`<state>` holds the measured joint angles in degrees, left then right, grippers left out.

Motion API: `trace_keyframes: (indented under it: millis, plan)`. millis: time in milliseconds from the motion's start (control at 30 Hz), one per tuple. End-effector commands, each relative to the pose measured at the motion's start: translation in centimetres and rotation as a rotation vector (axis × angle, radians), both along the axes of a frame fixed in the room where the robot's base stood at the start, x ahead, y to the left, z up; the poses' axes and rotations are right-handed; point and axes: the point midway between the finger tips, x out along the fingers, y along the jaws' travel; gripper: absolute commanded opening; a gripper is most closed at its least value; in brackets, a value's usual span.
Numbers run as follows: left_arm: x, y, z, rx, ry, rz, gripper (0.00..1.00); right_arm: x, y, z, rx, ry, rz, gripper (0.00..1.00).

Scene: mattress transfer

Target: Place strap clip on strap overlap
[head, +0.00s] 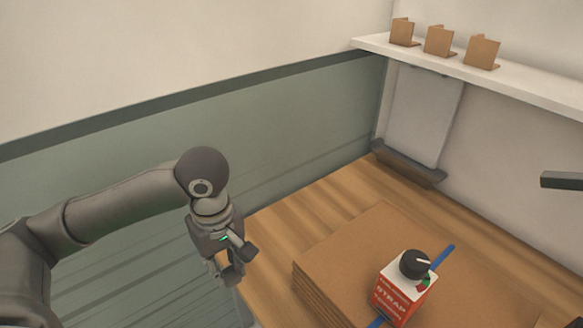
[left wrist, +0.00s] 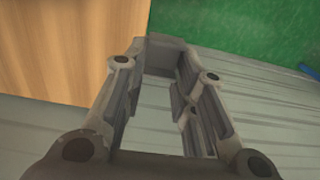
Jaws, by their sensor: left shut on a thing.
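My left gripper (head: 237,262) hangs beside the left edge of the wooden table (head: 270,222), left of the cardboard stack. In the left wrist view its fingers (left wrist: 160,85) stand apart around a grey angular piece (left wrist: 165,52), which looks like the strap clip; its full shape is hidden. A blue strap (head: 443,256) runs across the top of the cardboard stack (head: 345,240). A white and red box (head: 400,297), marked STRAP and with a black dial on top, sits over the strap and hides its middle. I cannot see a strap overlap.
A white shelf (head: 520,85) at the back right bears three small cardboard pieces (head: 439,40). A grey panel (head: 424,115) stands below it. A dark bar (head: 565,180) juts in at the right edge. Bare table lies left of and behind the stack.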

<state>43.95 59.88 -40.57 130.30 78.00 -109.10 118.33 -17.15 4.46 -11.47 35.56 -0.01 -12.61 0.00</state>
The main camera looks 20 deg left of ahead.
Motion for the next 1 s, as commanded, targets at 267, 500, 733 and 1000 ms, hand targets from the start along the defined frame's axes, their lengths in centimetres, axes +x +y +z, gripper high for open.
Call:
trace_keyframes:
  millis: [267, 500, 733, 1000]
  plan:
    - [0.0, -0.7, -0.1, -0.004, 0.000, -0.087, 0.10, 0.0, -0.1, 0.0, -0.001, 0.001, 0.000, 0.87]
    - [0.4, -3.5, -0.5, -0.011, 0.001, -0.466, 0.10, 0.0, -0.2, 0.0, -0.002, 0.001, 0.000, 0.87]
    - [0.6, -6.0, -0.8, -0.006, -0.001, -0.832, 0.10, 0.0, -0.3, 0.0, -0.003, 0.001, 0.000, 0.87]
    - [0.7, -7.2, -0.9, 0.000, -0.001, -1.030, 0.10, -0.1, -0.3, 0.0, -0.003, 0.001, 0.000, 0.87]
